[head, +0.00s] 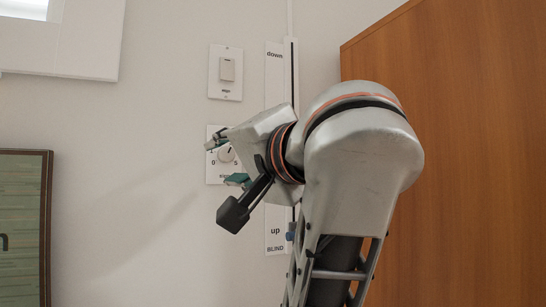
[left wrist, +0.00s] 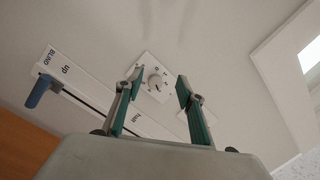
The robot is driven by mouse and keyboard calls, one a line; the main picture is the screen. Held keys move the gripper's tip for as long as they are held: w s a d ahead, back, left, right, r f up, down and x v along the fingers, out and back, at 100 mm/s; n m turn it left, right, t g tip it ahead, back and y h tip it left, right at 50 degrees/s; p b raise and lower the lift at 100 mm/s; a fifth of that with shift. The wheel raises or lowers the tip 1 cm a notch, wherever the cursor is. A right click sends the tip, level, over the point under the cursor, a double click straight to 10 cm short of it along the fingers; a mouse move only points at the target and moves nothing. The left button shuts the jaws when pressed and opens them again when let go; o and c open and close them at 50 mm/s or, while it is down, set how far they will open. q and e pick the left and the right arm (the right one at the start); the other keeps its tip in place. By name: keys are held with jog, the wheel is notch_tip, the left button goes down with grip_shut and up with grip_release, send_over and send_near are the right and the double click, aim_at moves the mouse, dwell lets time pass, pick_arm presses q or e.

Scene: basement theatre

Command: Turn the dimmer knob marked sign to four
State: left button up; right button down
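The dimmer knob (head: 226,153) is a round white knob on a white wall plate with numbers around it, partly covered by my left gripper in the head view. The small word under it is too blurred to read surely. In the left wrist view the knob (left wrist: 155,80) shows on its plate between the two fingers, with a dark pointer mark; I cannot tell its exact setting. My left gripper (head: 224,163) is open in front of the plate, one finger on each side of the knob in the picture. It also shows open in the left wrist view (left wrist: 158,84). No contact can be made out.
A switch plate (head: 225,72) is above the dimmer. A tall blind slider strip (head: 275,90), marked down, up and BLIND, has a blue handle (head: 290,232) low down. A wooden panel (head: 470,140) stands at right. A framed picture (head: 22,220) hangs at left.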

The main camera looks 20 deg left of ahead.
aim_at(227, 155)
pick_arm(q)
jog(key=shift+t+h, duration=0.6)
jog(key=shift+t, duration=0.3)
jog(key=shift+w+a+r+p, duration=0.25)
jog(key=shift+w+a, duration=0.35)
jog(key=shift+w, duration=0.35)
jog(key=shift+w+a+r+p, duration=0.1)
jog(key=shift+w+a+r, duration=0.2)
jog(key=shift+w+a, duration=0.5)
jog(key=shift+w+a+r+p, duration=0.2)
jog(key=shift+w+a+r, duration=0.15)
jog(key=shift+w, duration=0.75)
grip_shut()
